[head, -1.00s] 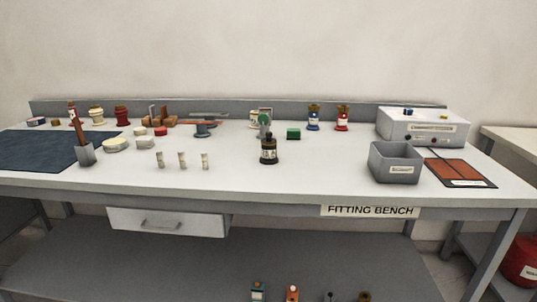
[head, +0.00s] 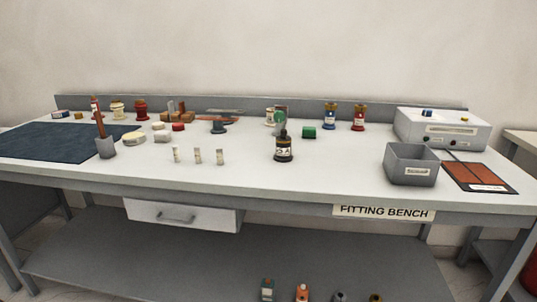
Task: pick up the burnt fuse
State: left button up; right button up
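Three small pale fuse-like cylinders stand upright in a row on the white bench top: a left one (head: 176,154), a middle one (head: 197,156) and a right one (head: 220,157). They are too small in the head view to tell which, if any, is burnt. Neither of my grippers shows in the head view.
The bench (head: 320,185) has a dark blue mat (head: 60,142) at left. A grey holder (head: 105,148) stands left of the cylinders, a dark bottle (head: 284,148) to their right.

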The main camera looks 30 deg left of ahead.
aim_at(283, 132)
jog(key=z, duration=1.05)
jog(key=k, duration=1.4)
jog(key=u, duration=1.85)
jog(key=i, duration=1)
